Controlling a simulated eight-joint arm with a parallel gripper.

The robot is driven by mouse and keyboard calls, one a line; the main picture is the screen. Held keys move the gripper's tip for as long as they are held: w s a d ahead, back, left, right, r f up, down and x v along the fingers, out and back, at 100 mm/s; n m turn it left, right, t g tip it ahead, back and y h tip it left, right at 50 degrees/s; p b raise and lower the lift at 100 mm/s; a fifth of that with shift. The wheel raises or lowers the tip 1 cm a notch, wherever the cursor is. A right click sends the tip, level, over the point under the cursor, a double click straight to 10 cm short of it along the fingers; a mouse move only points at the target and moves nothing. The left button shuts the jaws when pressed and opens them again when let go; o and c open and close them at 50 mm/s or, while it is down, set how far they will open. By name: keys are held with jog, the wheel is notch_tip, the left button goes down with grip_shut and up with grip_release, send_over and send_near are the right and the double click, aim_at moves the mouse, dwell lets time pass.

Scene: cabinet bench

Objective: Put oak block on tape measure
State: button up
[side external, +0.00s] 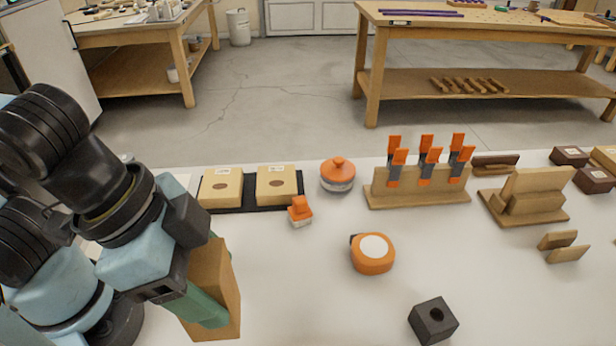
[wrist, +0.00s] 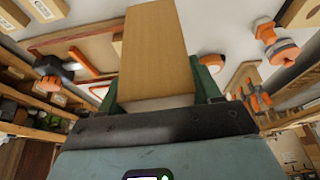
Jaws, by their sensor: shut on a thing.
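The oak block (side external: 213,280) is a tan wooden block held upright, slightly tilted, at the lower left of the side external view. My gripper (side external: 207,308) is shut on it, with a green finger across its near face. In the wrist view the block (wrist: 157,55) stands between the two green fingers of my gripper (wrist: 165,88). The tape measure (side external: 373,254) is orange with a pale round top. It lies on the white bench to the right of my gripper, apart from it, with nothing on top.
A black holed cube (side external: 433,321) lies at front right. An orange-handled small tool (side external: 300,211), an orange-lidded round jar (side external: 338,175), a rack of orange clamps (side external: 418,187) and two boxes on a black tray (side external: 250,206) stand behind. Bench between block and tape measure is clear.

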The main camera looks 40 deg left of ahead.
jog(key=shift+w+d+r, duration=0.15)
jog(key=shift+d+r, duration=0.05)
jog(key=shift+r, duration=0.15)
jog(key=w+d+r+n+t+y, duration=0.1)
jog(key=w+d+r+n+y, duration=0.1)
jog(key=w+d+n, duration=0.5)
jog(key=w+d+r+n+y, duration=0.25)
jog(key=w+n, duration=0.35)
jog(key=w, duration=0.3)
jog(key=shift+w+a+f, duration=0.75)
jog(key=shift+w+f, duration=1.05)
jog(key=shift+f, duration=0.2)
jog(key=shift+w+a+f, duration=0.7)
jog(key=shift+w+f, duration=1.1)
jog(key=shift+f, duration=0.2)
jog(key=shift+w+a+f, duration=0.75)
jog(key=shift+w+f, duration=1.05)
jog(key=shift+f, duration=0.2)
jog(key=shift+f, duration=0.1)
jog(key=o, duration=1.2)
